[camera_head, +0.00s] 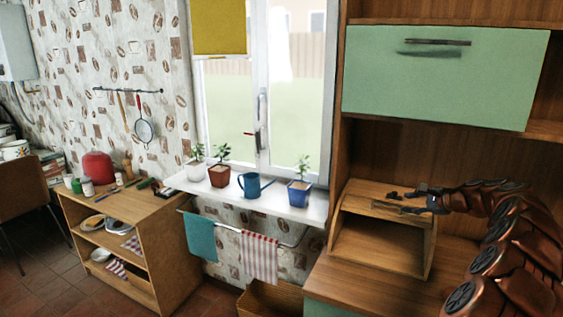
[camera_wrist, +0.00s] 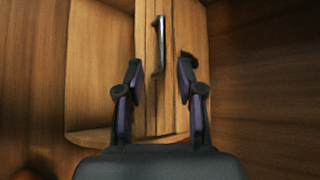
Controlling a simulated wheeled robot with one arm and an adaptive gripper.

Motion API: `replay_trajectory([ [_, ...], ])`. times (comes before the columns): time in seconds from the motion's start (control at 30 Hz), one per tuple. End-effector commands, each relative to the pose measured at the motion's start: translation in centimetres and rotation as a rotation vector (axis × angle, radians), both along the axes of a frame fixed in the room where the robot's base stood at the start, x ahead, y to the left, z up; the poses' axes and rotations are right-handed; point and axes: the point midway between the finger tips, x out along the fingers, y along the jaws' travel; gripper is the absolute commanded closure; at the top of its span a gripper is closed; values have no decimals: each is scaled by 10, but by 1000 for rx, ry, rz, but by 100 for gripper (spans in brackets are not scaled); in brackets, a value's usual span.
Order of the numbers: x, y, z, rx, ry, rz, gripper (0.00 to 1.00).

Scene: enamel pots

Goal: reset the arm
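My gripper (camera_head: 404,203) is at the right of the head view, at the end of my copper-coloured arm, over the top of a wooden bread box (camera_head: 431,244). In the wrist view my gripper (camera_wrist: 160,75) has its two fingers spread apart with nothing between them. Beyond the fingers is the wooden front of the box (camera_wrist: 97,70) with a dark bar handle (camera_wrist: 158,47). The handle lies past the fingertips in the picture; I cannot tell the exact gap.
A green cabinet door (camera_head: 440,78) is above my arm. The wooden counter (camera_head: 345,285) is bare in front of the box. A windowsill (camera_head: 250,200) to the left holds several potted plants and a blue watering can (camera_head: 252,186). A low shelf (camera_head: 150,235) stands further left.

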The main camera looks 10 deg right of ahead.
Motion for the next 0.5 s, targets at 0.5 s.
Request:
replay_trajectory([
  [0.5, -63, 229, 46, -211, 37, 529, 63],
])
